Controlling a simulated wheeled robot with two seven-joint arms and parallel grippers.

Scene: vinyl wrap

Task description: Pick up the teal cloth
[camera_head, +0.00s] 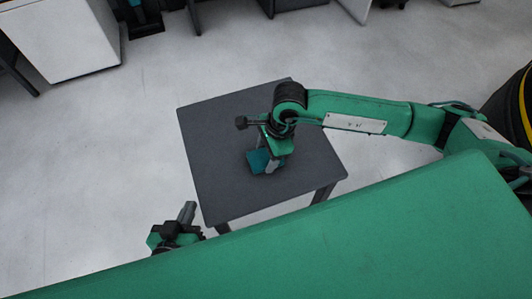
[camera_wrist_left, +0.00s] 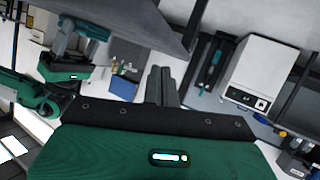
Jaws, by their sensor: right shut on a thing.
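The teal cloth (camera_head: 258,161) is a small folded piece over the dark grey table (camera_head: 217,147), near the middle of its top. My right gripper (camera_head: 271,165) points down at the cloth's right side and is shut on it. Whether the cloth still touches the table I cannot tell. My left gripper (camera_head: 187,212) is off the table's front left corner, away from the cloth. In the left wrist view its two fingers (camera_wrist_left: 162,86) lie together with nothing between them.
The table top around the cloth is bare. A white cabinet (camera_head: 62,38) stands at the back left, with pale open floor (camera_head: 100,165) between. The left wrist view shows a white box-shaped device (camera_wrist_left: 276,68) at the right and the table's edge (camera_wrist_left: 130,22) at the top.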

